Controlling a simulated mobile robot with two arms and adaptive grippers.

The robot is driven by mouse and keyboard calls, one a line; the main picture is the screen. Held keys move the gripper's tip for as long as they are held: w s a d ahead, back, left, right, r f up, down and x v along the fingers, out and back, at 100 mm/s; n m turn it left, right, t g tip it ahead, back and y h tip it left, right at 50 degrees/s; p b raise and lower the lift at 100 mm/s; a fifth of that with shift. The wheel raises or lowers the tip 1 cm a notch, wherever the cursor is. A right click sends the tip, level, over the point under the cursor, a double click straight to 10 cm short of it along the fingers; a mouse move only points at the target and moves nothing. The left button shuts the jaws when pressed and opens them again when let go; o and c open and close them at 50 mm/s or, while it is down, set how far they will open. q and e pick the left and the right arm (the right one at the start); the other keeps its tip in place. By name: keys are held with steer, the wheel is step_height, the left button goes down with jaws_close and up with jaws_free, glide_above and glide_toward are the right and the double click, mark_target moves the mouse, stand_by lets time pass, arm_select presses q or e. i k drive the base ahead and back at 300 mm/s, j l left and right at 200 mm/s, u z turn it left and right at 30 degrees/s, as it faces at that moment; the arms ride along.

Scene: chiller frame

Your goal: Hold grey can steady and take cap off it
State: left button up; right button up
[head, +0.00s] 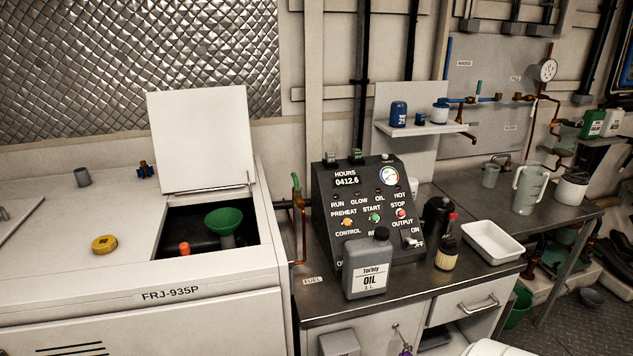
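The grey can (367,267) stands upright on the dark bench top, in front of the black control panel. It has a white label reading "OIL 1 L". Its dark cap (381,234) sits on the neck at the top right of the can. Nothing touches the can or the cap. Neither of my grippers shows in the head view.
The control panel (336,215) stands close behind the can. At left, the white cabinet has an open hatch with a green funnel (224,220) and a yellow cap (104,244) on top.

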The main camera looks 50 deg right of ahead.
mark_target(367, 262)
steer(key=z, duration=1.8)
steer(key=i+l+u, duration=0.25)
steer(key=l, duration=0.15)
steer(key=l+u, duration=0.25)
steer(key=l, duration=0.15)
steer(key=i+l+u, duration=0.1)
steer(key=l+u, duration=0.15)
steer(key=l, duration=0.25)
